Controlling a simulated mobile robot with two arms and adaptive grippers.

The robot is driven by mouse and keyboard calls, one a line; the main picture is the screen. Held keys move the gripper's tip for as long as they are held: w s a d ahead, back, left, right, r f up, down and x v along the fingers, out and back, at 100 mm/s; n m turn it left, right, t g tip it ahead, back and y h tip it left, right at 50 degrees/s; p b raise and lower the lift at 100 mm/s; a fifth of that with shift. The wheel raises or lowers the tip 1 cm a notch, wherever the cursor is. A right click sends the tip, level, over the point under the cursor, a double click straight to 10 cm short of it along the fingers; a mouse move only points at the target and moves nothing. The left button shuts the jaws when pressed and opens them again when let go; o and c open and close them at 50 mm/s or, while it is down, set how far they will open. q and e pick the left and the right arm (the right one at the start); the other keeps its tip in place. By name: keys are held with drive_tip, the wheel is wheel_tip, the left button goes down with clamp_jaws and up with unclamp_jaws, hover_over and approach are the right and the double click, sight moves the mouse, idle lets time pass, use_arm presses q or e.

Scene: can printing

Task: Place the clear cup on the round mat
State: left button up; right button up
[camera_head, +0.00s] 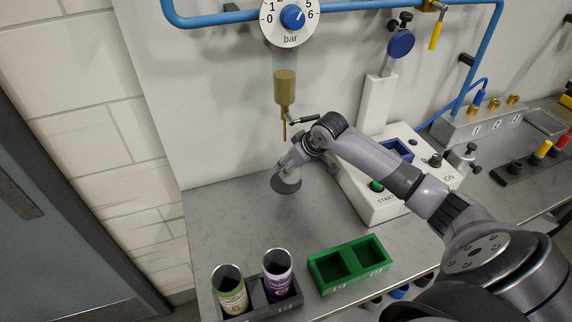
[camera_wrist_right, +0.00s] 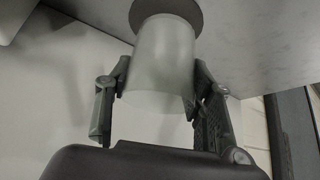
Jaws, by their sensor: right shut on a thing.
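The clear cup (camera_wrist_right: 163,65) is between the fingers of my right gripper (camera_wrist_right: 158,85) in the right wrist view, and the fingers press on its sides. The round dark mat (camera_wrist_right: 190,14) shows at the end of the cup in that view. In the head view the mat (camera_head: 286,184) lies on the grey counter below the dispenser nozzle. The right gripper (camera_head: 290,165) is right above the mat there, with the cup (camera_head: 291,177) mostly hidden by it. I cannot tell whether the cup touches the mat. My left gripper is not in view.
An amber dispenser (camera_head: 285,90) hangs over the mat. A white machine (camera_head: 380,197) with a green START button stands to the right. A green two-slot holder (camera_head: 350,264) and a dark holder (camera_head: 262,301) with two printed cans are at the front. The counter's left side is free.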

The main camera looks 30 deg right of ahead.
drive_tip(key=shift+w+a, duration=0.1)
drive_tip(key=shift+w, duration=0.7)
drive_tip(key=shift+w+r, duration=0.1)
drive_tip(key=shift+w, duration=0.25)
wheel_tip(320, 180, down, 3)
drive_tip(key=shift+f+p, duration=0.2)
drive_tip(key=shift+p, duration=0.7)
drive_tip(key=shift+f, duration=0.15)
drive_tip(key=shift+f, duration=0.1)
drive_tip(key=o, duration=1.2)
drive_tip(key=shift+s, duration=0.1)
drive_tip(key=shift+c, duration=0.2)
